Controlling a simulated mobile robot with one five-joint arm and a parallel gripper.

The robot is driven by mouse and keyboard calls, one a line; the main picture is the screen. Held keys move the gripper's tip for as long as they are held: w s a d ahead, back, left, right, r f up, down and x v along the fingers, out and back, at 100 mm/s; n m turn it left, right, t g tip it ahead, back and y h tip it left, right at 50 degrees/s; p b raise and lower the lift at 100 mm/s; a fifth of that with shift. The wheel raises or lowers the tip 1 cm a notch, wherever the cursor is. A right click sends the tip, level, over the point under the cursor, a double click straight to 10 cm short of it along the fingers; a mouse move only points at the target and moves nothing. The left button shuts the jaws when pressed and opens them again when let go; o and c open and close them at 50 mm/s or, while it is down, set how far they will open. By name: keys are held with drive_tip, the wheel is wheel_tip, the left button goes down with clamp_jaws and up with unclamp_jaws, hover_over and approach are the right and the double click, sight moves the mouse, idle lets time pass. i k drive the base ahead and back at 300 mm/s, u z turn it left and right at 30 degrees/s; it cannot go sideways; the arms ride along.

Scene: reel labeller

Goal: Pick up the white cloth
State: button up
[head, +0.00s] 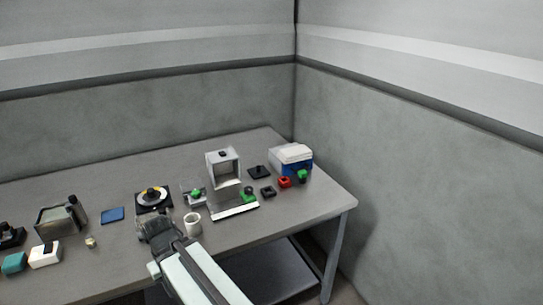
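A white, soft-edged piece (293,153), which looks like the white cloth, lies on top of a blue box (298,167) near the table's far right corner. It is small in the view, so I cannot be sure that it is cloth. My gripper (154,226) is over the table's front part, far to the left of the blue box and apart from it. The gripper is dark and seen from behind, so its fingers do not show clearly.
A grey frame-like machine (223,170), a white cup (192,224), a reel on a black base (153,198), and small red (285,182) and green (302,176) pieces stand on the table (290,215). Walls close off the back and right. The front right tabletop is clear.

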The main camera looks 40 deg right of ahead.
sight(295, 154)
drive_tip(key=u, duration=3.2)
drive_tip(key=k, duration=1.35)
drive_tip(key=z, duration=1.95)
